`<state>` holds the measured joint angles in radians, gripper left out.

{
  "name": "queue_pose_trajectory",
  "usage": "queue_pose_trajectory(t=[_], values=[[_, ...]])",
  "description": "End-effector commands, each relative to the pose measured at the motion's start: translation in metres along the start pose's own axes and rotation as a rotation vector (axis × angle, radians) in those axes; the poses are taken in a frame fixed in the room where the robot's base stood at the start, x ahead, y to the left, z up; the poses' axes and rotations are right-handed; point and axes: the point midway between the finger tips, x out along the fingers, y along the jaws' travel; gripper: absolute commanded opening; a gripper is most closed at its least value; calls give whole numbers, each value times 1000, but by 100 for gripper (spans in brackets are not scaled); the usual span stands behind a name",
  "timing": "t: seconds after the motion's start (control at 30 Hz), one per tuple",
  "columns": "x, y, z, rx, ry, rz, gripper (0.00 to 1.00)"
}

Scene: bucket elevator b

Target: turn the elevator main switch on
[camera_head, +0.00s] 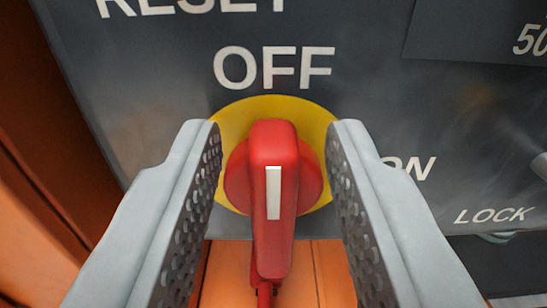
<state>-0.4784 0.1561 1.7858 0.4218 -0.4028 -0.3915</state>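The main switch (273,165) is a red rotary handle on a round red base in front of a yellow disc (235,112). Its handle stands upright, with a white mark on it, below the word OFF. The word ON shows to the right, partly hidden by a finger. My gripper (273,140) is open, with one grey perforated finger on each side of the red handle. Gaps show between both fingers and the handle.
The switch sits on a dark grey panel (130,75) with RESET lettering above and LOCK at the lower right. A grey part (540,165) juts in at the right edge. Orange surfaces (230,275) lie below and left of the panel.

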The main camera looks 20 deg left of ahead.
Motion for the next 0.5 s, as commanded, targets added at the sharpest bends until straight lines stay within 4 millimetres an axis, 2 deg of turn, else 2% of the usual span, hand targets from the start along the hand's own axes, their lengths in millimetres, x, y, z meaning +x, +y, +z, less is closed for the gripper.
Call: queue_pose_trajectory(t=[0.03, 0.13, 0.17, 0.5], values=[[0, 0, 0, 0, 0, 0, 23], [0, 0, 0, 0, 0, 0, 3], [0, 0, 0, 0, 0, 0, 0], [0, 1, 1, 22, -2, 0, 0]])
